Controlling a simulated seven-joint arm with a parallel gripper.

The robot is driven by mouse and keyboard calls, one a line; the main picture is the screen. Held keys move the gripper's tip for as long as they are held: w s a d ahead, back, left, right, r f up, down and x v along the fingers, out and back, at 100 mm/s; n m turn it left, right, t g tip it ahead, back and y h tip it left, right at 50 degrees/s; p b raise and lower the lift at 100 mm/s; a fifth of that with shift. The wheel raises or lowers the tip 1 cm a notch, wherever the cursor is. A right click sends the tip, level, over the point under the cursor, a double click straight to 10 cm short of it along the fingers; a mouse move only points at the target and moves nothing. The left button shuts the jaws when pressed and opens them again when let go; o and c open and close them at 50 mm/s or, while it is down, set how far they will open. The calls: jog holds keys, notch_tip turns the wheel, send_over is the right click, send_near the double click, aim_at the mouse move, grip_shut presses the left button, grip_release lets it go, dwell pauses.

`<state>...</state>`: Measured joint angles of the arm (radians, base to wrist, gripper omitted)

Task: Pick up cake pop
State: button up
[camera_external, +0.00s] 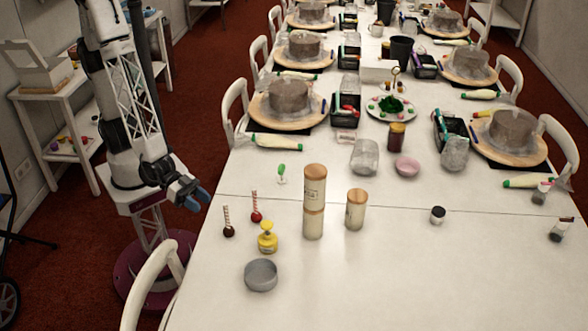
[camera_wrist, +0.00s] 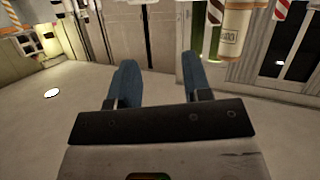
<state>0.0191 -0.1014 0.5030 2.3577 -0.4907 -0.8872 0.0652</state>
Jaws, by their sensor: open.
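Two cake-pop-like items with striped sticks stand on the white table (camera_external: 400,280) near its left edge: one with a red ball (camera_external: 256,217) and one with a dark brown ball (camera_external: 229,232). A small green-topped item on a pale stick (camera_external: 281,170) is farther back; I cannot tell if it is a cake pop. My gripper (camera_external: 196,200) is open and empty just left of the table edge, left of both sticks. In the wrist view my gripper's blue fingers (camera_wrist: 158,75) are apart, and striped sticks (camera_wrist: 214,10) show at the top edge, partly cut off.
A white chair (camera_external: 155,280) is at the near left edge. The table's front right is mostly clear. Cakes on turntables line the back.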

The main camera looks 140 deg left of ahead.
aim_at(227, 220)
jog(key=s+a+f+n+t+y, duration=0.1)
jog(key=s+a+f+y, duration=0.1)
jog(key=a+f+y, duration=0.2)
jog(key=shift+f+t+y, duration=0.3)
jog(key=shift+f+y, duration=0.2)
jog(key=shift+f, duration=0.4)
jog(key=shift+x, duration=1.2)
jog(key=shift+w+a, duration=0.1)
jog(key=x, duration=0.5)
jog(key=shift+f, duration=0.1)
jog(key=shift+c, duration=0.3)
grip_shut()
